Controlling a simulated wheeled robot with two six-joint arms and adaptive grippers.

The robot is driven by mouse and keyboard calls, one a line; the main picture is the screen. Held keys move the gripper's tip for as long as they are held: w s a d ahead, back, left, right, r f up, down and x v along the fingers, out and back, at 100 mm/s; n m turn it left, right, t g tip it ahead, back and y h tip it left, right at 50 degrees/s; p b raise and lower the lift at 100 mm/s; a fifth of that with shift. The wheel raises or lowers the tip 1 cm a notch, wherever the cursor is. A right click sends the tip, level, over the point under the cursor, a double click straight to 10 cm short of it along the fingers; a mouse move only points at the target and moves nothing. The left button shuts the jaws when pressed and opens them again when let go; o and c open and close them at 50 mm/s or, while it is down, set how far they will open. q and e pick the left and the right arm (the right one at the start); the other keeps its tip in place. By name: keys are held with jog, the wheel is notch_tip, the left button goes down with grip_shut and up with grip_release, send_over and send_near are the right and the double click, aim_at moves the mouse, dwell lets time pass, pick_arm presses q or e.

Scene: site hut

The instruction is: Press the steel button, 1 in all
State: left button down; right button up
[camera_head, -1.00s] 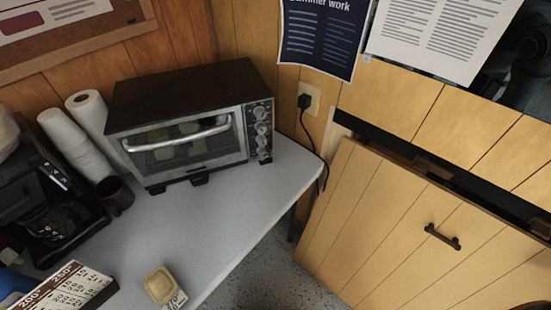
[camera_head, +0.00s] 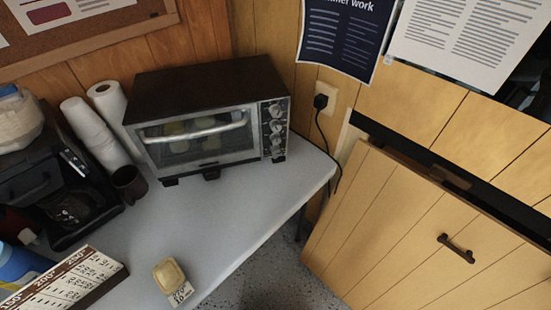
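I cannot make out a steel button for certain in the head view. The toaster oven (camera_head: 203,125) stands on the grey counter (camera_head: 235,200) against the wood wall, its glass door shut, with several round knobs (camera_head: 276,128) down its right side. A black coffee maker (camera_head: 62,185) stands at the left, with a small light panel on its front too small to read. Neither of my grippers is in view.
A brown mug (camera_head: 129,183) and white paper rolls (camera_head: 95,135) stand between the machines. A cabinet door with a dark handle (camera_head: 456,248) is at the right. The counter's middle is clear.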

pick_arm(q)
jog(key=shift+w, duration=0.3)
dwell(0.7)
